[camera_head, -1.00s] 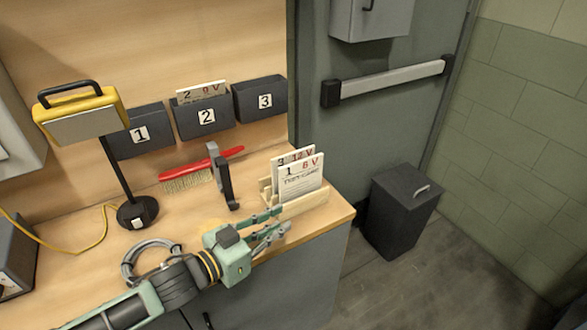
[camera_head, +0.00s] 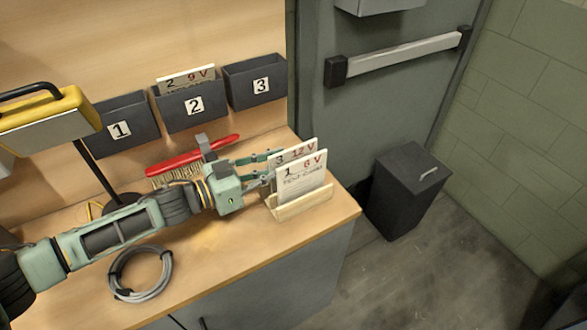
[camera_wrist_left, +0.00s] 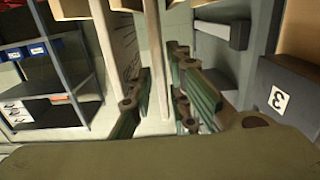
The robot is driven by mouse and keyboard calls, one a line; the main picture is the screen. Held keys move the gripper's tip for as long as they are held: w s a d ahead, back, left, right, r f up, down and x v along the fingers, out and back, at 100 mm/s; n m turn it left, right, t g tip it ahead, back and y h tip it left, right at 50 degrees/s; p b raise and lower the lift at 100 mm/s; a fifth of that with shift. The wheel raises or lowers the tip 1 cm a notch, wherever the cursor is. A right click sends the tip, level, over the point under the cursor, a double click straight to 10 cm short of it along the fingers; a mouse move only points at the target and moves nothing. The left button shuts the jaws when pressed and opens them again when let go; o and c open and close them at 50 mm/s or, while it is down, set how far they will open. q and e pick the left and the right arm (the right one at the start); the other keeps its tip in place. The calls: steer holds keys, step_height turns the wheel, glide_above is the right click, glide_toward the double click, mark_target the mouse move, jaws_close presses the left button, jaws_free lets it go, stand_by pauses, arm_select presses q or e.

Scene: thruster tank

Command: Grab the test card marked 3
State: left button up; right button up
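The test card marked 3 (camera_head: 297,152), with "12 V" in red, stands upright in a wooden rack (camera_head: 304,204). It is behind the card marked 1 (camera_head: 302,180), which hides most of it. My left gripper (camera_head: 269,168) is at the left edge of the cards, its fingers apart. In the left wrist view, the fingers (camera_wrist_left: 160,98) are open, with the edge of one card (camera_wrist_left: 154,55), apparently card 3, between them. Another card edge (camera_wrist_left: 106,50) is outside the left finger. Contact cannot be told. My right gripper is not in view.
Wall bins 1 (camera_head: 120,128), 2 (camera_head: 193,105) and 3 (camera_head: 257,84) hang behind; bin 2 holds a card (camera_head: 186,77). A red-handled brush (camera_head: 185,160) lies behind my gripper. A cable coil (camera_head: 140,274) and a yellow lamp (camera_head: 50,118) are at left.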

mark_target(290, 161)
arm_select(q)
steer(key=p+x, duration=0.1)
steer(key=x, duration=0.3)
steer(key=shift+w+d+f, duration=0.15)
steer(key=shift+w+d, duration=0.2)
steer(key=shift+d, duration=0.1)
steer(key=shift+s, duration=0.1)
steer(key=shift+c, duration=0.6)
jaws_close()
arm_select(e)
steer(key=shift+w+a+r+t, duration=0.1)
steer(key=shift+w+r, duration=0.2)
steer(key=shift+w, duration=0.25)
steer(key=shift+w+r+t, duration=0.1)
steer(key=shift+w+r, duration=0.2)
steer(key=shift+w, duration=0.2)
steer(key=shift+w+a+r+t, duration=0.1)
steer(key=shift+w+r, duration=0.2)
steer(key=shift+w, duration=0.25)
